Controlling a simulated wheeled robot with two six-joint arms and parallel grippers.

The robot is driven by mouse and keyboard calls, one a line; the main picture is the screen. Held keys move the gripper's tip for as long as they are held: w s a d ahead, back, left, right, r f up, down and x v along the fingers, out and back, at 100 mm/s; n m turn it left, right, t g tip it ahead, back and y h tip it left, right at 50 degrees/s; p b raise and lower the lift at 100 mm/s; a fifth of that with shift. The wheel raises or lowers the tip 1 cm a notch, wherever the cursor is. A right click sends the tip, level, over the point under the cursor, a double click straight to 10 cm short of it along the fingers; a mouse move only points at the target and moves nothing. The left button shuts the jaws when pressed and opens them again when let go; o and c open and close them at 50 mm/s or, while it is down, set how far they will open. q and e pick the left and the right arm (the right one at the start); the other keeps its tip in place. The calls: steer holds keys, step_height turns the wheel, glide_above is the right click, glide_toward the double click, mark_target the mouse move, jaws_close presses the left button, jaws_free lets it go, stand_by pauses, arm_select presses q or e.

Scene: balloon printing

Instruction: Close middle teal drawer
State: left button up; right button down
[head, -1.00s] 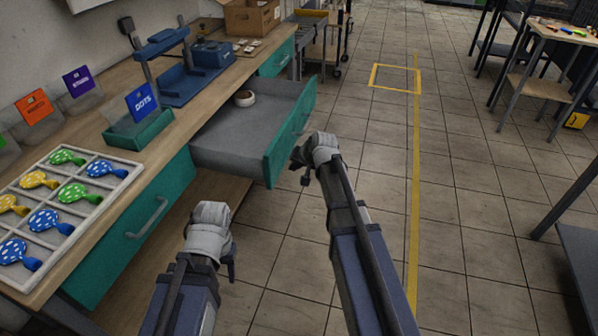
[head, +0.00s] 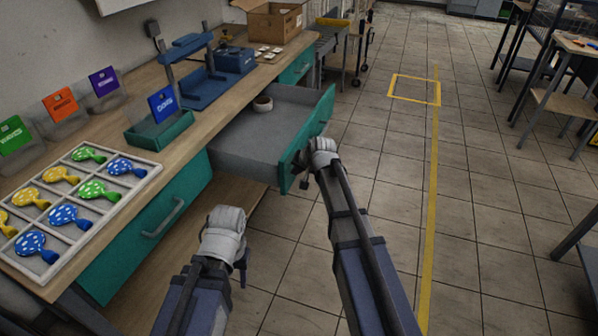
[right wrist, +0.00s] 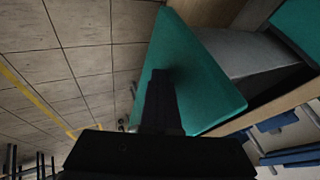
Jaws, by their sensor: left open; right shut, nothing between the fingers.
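My right gripper (head: 302,168) is shut and empty at the outer face of the drawer front. In the right wrist view its dark fingers (right wrist: 160,100) lie over the teal front (right wrist: 195,80); I cannot tell whether they touch it. My left gripper (head: 242,268) is below and left of the drawer, open, apart from it, its fingers mostly hidden.
A closed teal drawer (head: 140,240) with a grey handle is at the near left, and another (head: 297,66) beyond. The bench top holds a balloon tray (head: 148,174), card holders, a blue press (head: 190,85) and a cardboard box (head: 270,22).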

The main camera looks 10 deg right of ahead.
mark_target(232, 155)
steer(key=w+a, duration=0.5)
steer(key=a, duration=0.2)
steer(key=w+a, duration=0.5)
steer(key=a, duration=0.3)
steer(key=w+a, duration=0.5)
steer(key=a, duration=0.3)
steer(key=shift+w, duration=0.4)
steer(key=shift+w+a, duration=0.2)
steer(key=shift+a, duration=0.25)
steer(key=shift+w+a, duration=0.1)
steer(key=s+d, duration=0.1)
steer(key=d, duration=0.1)
steer(key=s+d, duration=0.2)
steer(key=p+v, duration=0.8)
steer(key=v, duration=0.2)
steer(key=shift+w, duration=0.15)
